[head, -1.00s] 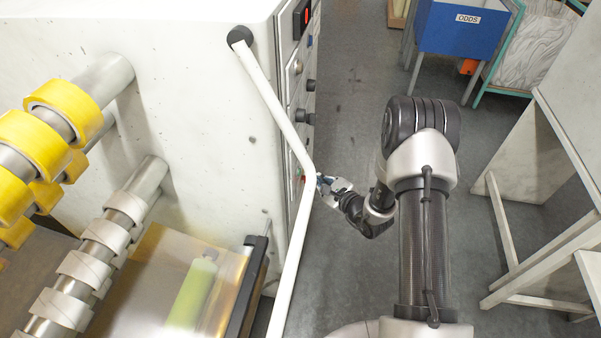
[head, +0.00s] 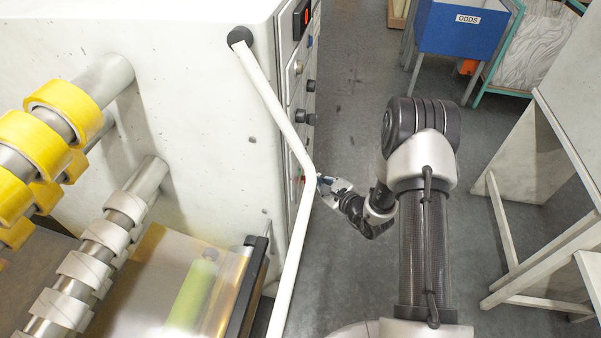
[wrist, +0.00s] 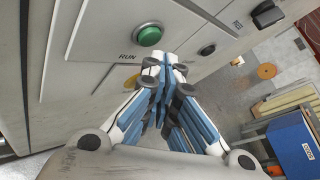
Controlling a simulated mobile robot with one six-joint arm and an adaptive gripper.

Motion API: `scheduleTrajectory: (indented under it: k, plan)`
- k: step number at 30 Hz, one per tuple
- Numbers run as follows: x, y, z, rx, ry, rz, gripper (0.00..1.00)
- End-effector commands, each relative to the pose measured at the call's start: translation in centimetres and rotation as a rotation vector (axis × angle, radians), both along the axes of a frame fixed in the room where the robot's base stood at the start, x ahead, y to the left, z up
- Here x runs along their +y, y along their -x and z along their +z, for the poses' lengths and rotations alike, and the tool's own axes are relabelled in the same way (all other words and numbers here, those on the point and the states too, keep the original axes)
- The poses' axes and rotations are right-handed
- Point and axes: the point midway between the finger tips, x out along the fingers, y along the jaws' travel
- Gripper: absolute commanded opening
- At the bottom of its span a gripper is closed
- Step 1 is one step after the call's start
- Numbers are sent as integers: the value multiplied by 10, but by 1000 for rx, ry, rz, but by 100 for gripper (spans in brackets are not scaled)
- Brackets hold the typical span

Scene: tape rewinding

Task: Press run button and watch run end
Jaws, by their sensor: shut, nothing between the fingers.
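The green run button (wrist: 149,35) sits in a metal ring on the grey panel in the wrist view, with the label RUN below it. My gripper (wrist: 166,68) is shut and empty, with its fingertips close to the panel, just below and right of the button. I cannot tell whether they touch the panel, but they do not cover the button. In the head view my gripper (head: 322,183) is beside the panel side of the white machine (head: 200,90), partly behind the white bent bar. The run button cannot be made out there.
The white bent bar (head: 275,100) runs along the machine's near corner. Yellow tape rolls (head: 65,105) and pale cores sit on shafts at left. Black knobs (head: 304,116) stand out from the panel. A blue ODDS bin (head: 460,30) is behind; grey floor is clear between.

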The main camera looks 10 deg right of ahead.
Motion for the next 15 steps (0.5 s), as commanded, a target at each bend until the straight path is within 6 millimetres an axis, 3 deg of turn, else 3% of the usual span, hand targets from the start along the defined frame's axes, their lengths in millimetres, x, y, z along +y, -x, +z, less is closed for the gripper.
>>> scheduleTrajectory:
  k: [15]
  plan:
    - [8,-2,-1,0,0,2,0]
